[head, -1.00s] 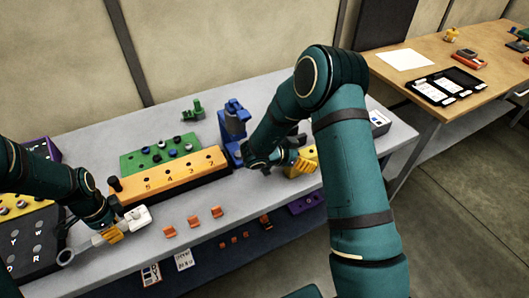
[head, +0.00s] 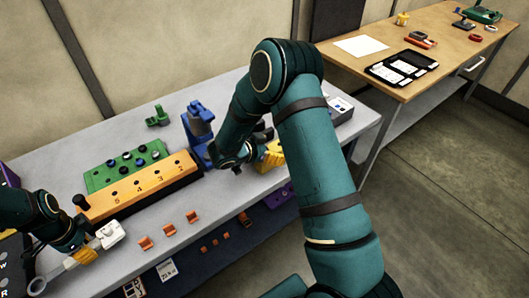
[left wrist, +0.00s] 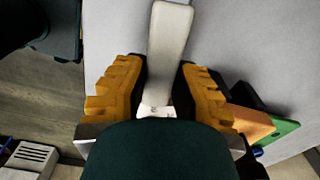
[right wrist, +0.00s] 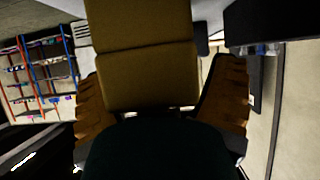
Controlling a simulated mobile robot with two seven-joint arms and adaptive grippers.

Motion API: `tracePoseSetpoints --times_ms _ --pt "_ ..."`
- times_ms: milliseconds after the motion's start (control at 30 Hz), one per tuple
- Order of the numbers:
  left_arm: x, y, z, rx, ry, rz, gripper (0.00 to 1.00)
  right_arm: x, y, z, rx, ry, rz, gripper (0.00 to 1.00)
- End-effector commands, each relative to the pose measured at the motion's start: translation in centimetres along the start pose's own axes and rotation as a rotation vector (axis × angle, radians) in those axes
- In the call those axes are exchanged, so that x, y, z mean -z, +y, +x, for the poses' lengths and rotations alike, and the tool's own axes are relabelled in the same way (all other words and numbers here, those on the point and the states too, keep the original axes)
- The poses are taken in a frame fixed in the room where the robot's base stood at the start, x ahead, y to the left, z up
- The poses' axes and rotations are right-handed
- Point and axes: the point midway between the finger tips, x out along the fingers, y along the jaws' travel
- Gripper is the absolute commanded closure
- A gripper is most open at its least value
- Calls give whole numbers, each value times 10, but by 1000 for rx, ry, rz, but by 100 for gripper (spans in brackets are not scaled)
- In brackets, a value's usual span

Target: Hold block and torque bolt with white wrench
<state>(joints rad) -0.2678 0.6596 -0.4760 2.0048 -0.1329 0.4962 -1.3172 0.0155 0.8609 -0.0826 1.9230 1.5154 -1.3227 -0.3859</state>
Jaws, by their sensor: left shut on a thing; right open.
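The white wrench (head: 62,270) is held low over the front left of the grey table in the head view. My left gripper (head: 85,255) is shut on it; its pale shaft (left wrist: 168,45) stands between the yellow fingers (left wrist: 155,95) in the left wrist view. My right gripper (head: 258,160) is open by the yellow block (head: 275,153), right of the blue stand. In the right wrist view the block (right wrist: 145,75) fills the space between the open fingers (right wrist: 160,110). The block is partly hidden behind my right arm in the head view. I cannot make out the bolt.
An orange rack (head: 140,192) with a black knob and a green board (head: 125,163) lie mid-table. A blue stand (head: 198,130) stands beside them. Small orange clips (head: 169,230) lie near the front edge. A wooden table (head: 440,50) stands behind right.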

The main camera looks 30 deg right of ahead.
Motion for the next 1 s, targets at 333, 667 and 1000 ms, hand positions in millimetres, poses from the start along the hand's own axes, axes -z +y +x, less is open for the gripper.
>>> tracePoseSetpoints --times_ms 333,667,1000 --pt "0 0 0 1 0 0 100 0 -1 -49 5 -1 0 16" --pt "0 0 0 1 0 0 100 0 -1 -106 3 0 0 16" --pt "0 0 0 1 0 0 100 0 0 -120 0 0 -1 16"
